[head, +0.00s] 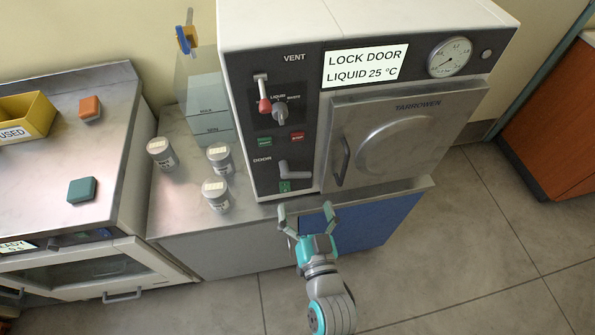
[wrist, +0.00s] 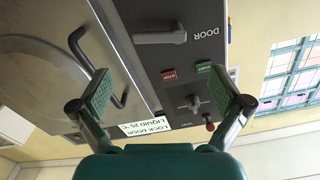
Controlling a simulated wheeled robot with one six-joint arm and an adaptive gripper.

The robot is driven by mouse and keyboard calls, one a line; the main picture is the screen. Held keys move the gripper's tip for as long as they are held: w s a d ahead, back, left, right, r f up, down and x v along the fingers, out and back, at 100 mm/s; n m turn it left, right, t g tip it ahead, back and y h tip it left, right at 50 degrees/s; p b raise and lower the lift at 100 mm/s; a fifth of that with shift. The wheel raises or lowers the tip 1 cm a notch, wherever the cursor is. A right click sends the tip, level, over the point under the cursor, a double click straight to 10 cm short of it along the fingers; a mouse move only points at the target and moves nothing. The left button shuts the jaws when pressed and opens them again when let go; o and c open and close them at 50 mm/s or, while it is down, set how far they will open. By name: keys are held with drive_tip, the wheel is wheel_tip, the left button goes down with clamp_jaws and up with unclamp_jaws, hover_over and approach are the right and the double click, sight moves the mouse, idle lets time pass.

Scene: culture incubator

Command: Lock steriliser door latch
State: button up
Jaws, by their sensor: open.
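The steriliser (head: 360,40) stands on a metal-topped bench. Its door (head: 390,130) looks closed, with a dark bar handle (head: 343,162). The door latch (head: 296,172) is a grey lever beside the DOOR label, lying roughly level and pointing right in the head view. A small green marker (head: 285,187) sits below it. The latch also shows in the wrist view (wrist: 160,38), turned around. My gripper (head: 306,209) is open and empty, in front of the panel and a little below the latch in the head view. In the wrist view my gripper (wrist: 163,88) faces the panel, apart from the latch.
A red-knobbed vent lever (head: 265,104), a selector knob (head: 280,113), a green button (head: 265,142) and a red button (head: 297,138) are above the latch. A sign (head: 364,65) reads LOCK DOOR, LIQUID 25 °C. Several jars (head: 216,194) stand left. A gauge (head: 450,57) is upper right.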

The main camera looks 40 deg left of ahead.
sight(297, 175)
drive_tip(key=x, duration=0.9)
drive_tip(key=shift+w+a, duration=0.15)
drive_tip(key=shift+w, duration=0.05)
drive_tip(key=c, duration=1.1)
